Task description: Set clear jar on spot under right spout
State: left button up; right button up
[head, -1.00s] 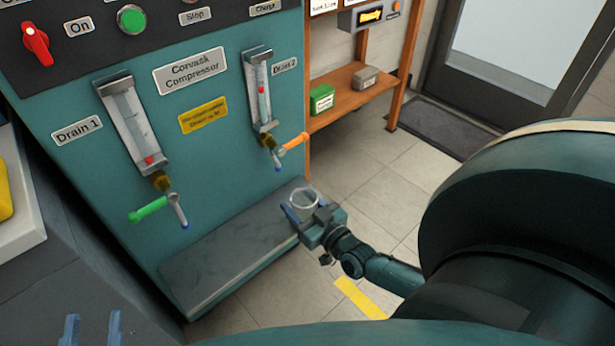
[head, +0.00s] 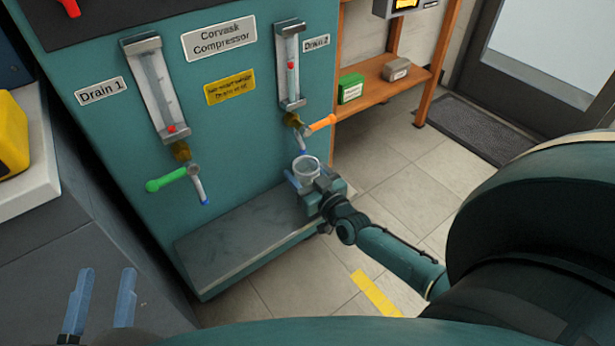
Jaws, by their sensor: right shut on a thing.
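The clear jar (head: 307,168) is held upright in my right gripper (head: 305,183), which is shut on it. The jar is close below the right spout (head: 302,143), the one with the orange handle (head: 321,124) under the Drain 2 gauge. The jar's base is hidden by the gripper, so I cannot tell whether it touches the grey shelf (head: 235,240) below. My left gripper (head: 100,295) is at the lower left, with its two blue fingers apart and nothing between them.
The left spout (head: 200,188) has a green handle (head: 166,180). A wooden rack (head: 385,92) with a green box (head: 350,88) stands behind, to the right. A yellow object (head: 12,135) sits on a white-topped counter (head: 38,180) at the left.

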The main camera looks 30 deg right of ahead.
pick_arm(q)
jog(key=shift+f+b, duration=0.3)
pick_arm(e)
jog(key=shift+w+f, duration=0.1)
jog(key=shift+f, duration=0.3)
dwell(0.5)
jog(key=o, duration=1.2)
jog(key=shift+c, duration=0.2)
jog(key=s+p, duration=0.2)
jog(key=s, duration=0.3)
jog(key=shift+r, duration=0.1)
pick_arm(q)
jog(key=shift+s+a+r+m+y+p, duration=0.3)
jog(key=shift+a+m+p, duration=0.1)
jog(key=shift+p, duration=0.8)
pick_arm(e)
jog(key=s, duration=0.8)
jog(key=shift+d, duration=0.2)
pick_arm(q)
jog(key=shift+w+d, duration=0.1)
jog(key=shift+d, duration=0.05)
pick_arm(e)
jog(key=shift+s, duration=0.15)
